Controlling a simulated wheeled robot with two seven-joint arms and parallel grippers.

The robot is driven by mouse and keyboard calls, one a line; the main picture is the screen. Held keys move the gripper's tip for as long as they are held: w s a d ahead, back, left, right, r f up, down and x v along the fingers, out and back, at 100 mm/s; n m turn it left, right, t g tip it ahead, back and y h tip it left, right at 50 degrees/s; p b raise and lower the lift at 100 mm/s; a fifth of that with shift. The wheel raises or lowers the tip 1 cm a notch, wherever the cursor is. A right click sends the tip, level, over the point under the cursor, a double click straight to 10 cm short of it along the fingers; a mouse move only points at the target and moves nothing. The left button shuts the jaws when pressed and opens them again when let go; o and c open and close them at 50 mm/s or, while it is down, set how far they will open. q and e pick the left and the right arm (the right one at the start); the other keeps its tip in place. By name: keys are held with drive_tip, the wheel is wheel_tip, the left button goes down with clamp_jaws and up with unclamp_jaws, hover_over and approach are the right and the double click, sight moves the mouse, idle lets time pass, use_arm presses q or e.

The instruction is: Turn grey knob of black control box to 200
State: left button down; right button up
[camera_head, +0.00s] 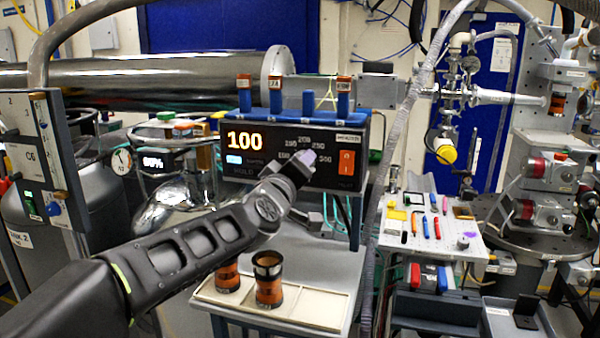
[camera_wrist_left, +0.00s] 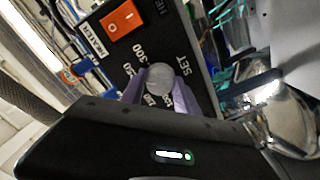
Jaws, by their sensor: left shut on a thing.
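The black control box (camera_head: 232,170) stands in the middle of the head view, with an orange display reading 100 and a printed number scale on its face. The box face also shows in the left wrist view (camera_wrist_left: 190,45). The grey knob (camera_wrist_left: 159,77) sits between my left gripper's purple fingertips (camera_wrist_left: 158,88) in the wrist view. My left gripper (camera_head: 305,160) is shut on the knob and covers it in the head view. The scale numbers near the knob are partly hidden by the fingers. My right gripper is not in view.
An orange rocker switch (camera_head: 346,162) is on the box's right side. Several blue-and-orange pieces stand on its top. Below is a pale tray (camera_head: 310,308) with two orange-and-black cylinders (camera_head: 268,280). A pegboard of coloured tools (camera_head: 432,248) stands to the right.

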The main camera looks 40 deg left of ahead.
use_arm(q)
drive_tip(key=shift+n+b, duration=0.85)
drive_tip(key=shift+n, duration=2.55)
drive_tip(key=c, duration=0.9)
unclamp_jaws()
drive_tip(key=shift+s, duration=0.15)
drive_tip(key=v, duration=0.7)
drive_tip(key=shift+s+d+p, duration=0.15)
drive_tip(key=shift+s+p, duration=0.1)
drive_tip(key=shift+p, duration=0.15)
